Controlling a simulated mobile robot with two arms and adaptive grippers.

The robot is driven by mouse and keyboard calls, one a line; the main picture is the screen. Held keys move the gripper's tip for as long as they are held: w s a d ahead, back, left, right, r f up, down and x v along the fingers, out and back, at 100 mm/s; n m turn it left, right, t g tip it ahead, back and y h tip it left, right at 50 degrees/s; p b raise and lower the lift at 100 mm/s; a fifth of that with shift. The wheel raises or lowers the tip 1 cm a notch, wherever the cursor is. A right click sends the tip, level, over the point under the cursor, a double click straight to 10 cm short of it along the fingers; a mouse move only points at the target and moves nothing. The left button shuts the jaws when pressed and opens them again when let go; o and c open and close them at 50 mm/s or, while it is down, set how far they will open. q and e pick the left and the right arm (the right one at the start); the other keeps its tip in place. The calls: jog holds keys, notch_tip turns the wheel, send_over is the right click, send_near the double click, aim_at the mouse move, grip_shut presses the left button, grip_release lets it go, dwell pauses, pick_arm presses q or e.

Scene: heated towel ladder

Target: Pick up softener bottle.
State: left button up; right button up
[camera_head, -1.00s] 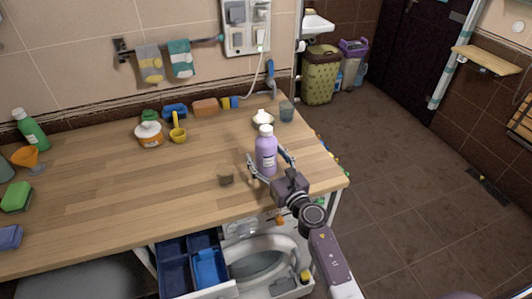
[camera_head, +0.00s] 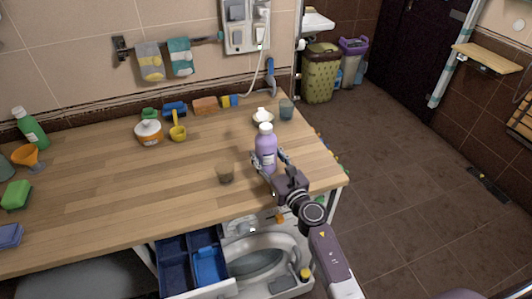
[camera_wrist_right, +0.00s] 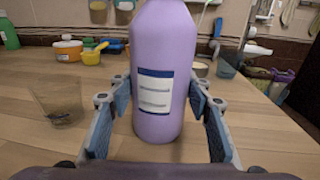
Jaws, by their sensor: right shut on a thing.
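The softener bottle (camera_head: 266,149) is purple with a white cap and a white-and-blue label. It stands upright on the wooden worktop (camera_head: 110,195), near its right end. My right gripper (camera_head: 270,160) has its two fingers on either side of the bottle's body, shut on it. In the right wrist view the bottle (camera_wrist_right: 162,75) fills the middle, between the fingers, and its top is cut off. Its base appears to rest on the wood. My left gripper is not in view.
A small clear cup (camera_head: 225,174) stands just left of the bottle. A white dish (camera_head: 262,118) and a grey-blue cup (camera_head: 287,110) are behind it. A white-orange tub (camera_head: 149,133) and yellow scoop (camera_head: 178,132) stand farther left. An open blue drawer (camera_head: 175,266) is below the front edge.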

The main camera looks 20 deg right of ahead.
notch_tip(320, 180, up, 19)
jog(key=p, duration=1.4)
jog(key=shift+r+p, duration=0.4)
jog(key=shift+r, duration=0.2)
